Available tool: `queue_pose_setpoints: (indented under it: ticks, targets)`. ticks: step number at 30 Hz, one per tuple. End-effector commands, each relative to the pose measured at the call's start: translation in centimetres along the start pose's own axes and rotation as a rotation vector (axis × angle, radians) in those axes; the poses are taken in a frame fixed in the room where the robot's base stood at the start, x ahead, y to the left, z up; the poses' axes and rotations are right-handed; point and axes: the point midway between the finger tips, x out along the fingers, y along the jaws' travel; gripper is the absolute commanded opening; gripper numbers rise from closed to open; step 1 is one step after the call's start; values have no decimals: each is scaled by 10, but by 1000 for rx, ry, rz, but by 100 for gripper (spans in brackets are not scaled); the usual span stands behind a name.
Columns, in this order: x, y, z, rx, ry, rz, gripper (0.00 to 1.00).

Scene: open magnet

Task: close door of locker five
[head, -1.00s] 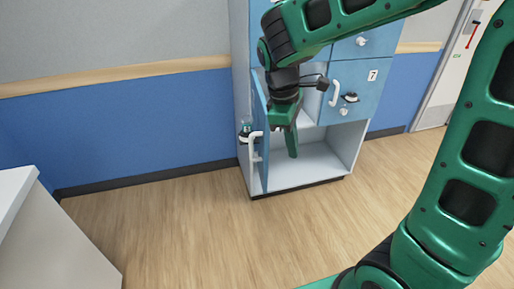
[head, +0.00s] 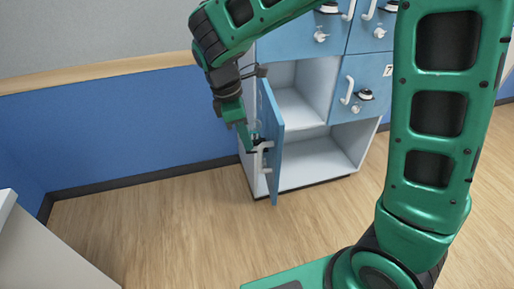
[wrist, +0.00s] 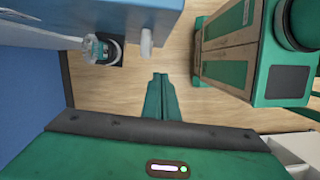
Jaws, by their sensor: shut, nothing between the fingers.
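The open blue locker door (head: 273,145) stands swung out from the left side of the cabinet. No number can be read on it. Its white handle (head: 264,160) and a dark lock are on its left, outer face. The open compartment (head: 300,105) behind it looks empty. My gripper (head: 250,148) is shut and empty, on the outer side of the door close to the handle; whether it touches cannot be told. In the wrist view the shut fingers (wrist: 160,82) point over the floor, with the door (wrist: 90,14), handle (wrist: 147,42) and lock (wrist: 101,50) beyond to the upper left.
Locker seven (head: 362,88) is closed at the right, with closed blue doors above. An open white bottom shelf (head: 318,165) lies below. A white counter (head: 45,245) stands at lower left. The wood floor (head: 180,220) before the lockers is clear.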

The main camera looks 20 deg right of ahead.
Motion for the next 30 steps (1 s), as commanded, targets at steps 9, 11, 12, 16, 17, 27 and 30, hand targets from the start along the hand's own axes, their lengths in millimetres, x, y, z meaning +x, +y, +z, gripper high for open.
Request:
queue_pose_setpoints:
  ticks: [9,11,12,16,17,27,30]
  targets:
    - [48,-2,-3,-5,-4,-5,0]
    - [59,-2,-3,-5,-3,-4,0]
    - [66,-2,-4,-6,-3,-4,0]
    - [90,-2,-4,-6,-3,-3,0]
    - [96,-2,-4,-6,-3,-4,0]
    - [104,-1,31,-5,0,1,0]
    - [105,-1,34,-6,0,1,0]
